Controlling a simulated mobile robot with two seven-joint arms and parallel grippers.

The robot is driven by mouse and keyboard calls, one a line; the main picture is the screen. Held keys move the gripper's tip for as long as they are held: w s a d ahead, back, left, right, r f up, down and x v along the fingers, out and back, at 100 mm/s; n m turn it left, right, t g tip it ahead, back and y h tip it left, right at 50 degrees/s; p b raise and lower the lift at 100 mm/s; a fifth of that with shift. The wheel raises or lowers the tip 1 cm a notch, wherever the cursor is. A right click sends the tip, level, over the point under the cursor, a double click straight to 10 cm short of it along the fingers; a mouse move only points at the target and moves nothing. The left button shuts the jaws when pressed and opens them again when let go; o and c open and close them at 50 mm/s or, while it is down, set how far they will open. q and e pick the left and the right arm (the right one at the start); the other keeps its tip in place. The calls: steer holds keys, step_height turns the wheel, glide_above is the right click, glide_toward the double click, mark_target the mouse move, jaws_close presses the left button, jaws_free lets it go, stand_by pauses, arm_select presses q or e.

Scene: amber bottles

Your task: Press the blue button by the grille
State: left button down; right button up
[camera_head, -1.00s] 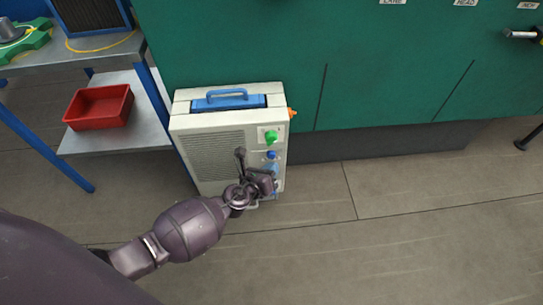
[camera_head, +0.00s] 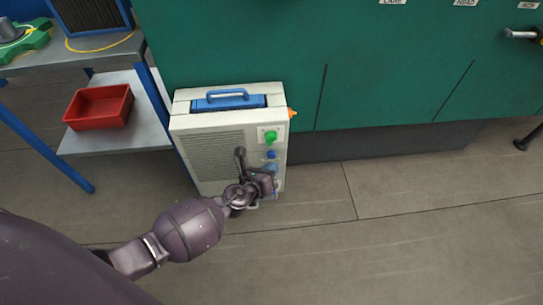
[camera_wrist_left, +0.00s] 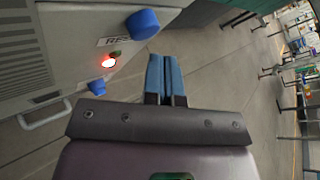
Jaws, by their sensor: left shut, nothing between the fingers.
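The white machine (camera_head: 190,125) stands on the floor with a grey grille (camera_head: 215,157) on its front. A blue button (camera_head: 271,155) shows below a green knob (camera_head: 271,137), right of the grille. In the left wrist view one blue button (camera_wrist_left: 142,24) sits by a label, and a smaller blue one (camera_wrist_left: 97,87) sits lower, near a glowing red light (camera_wrist_left: 108,63). My left gripper (camera_head: 273,169) is in front of the machine's lower right; its blue fingertips (camera_wrist_left: 164,75) are together, empty, and appear right of both buttons in the wrist view. Contact is not visible. My right gripper is out of view.
A green cabinet (camera_head: 400,70) stands behind the machine. A metal shelf (camera_head: 125,145) with a red bin (camera_head: 99,106) is at left. An orange part (camera_head: 292,113) sticks out from the machine's right side. The floor at right is clear.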

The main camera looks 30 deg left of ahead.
arm_select(q)
steer(key=shift+w, duration=0.1)
steer(key=shift+w+a, duration=0.2)
steer(key=shift+w, duration=0.05)
steer(key=shift+w+a, duration=0.3)
steer(key=shift+w, duration=0.1)
stand_by(1.1)
steer(key=shift+s+d, duration=0.1)
steer(key=shift+s, duration=0.05)
steer(key=shift+s+d, duration=0.4)
steer(key=shift+s, duration=0.2)
steer(key=shift+s+d, duration=0.1)
steer(key=shift+s, duration=0.05)
steer(key=s+d, duration=0.1)
steer(key=s, duration=0.1)
steer(key=s+d, duration=0.1)
steer(key=shift+s+d, duration=0.3)
steer(key=shift+s, duration=0.1)
stand_by(0.8)
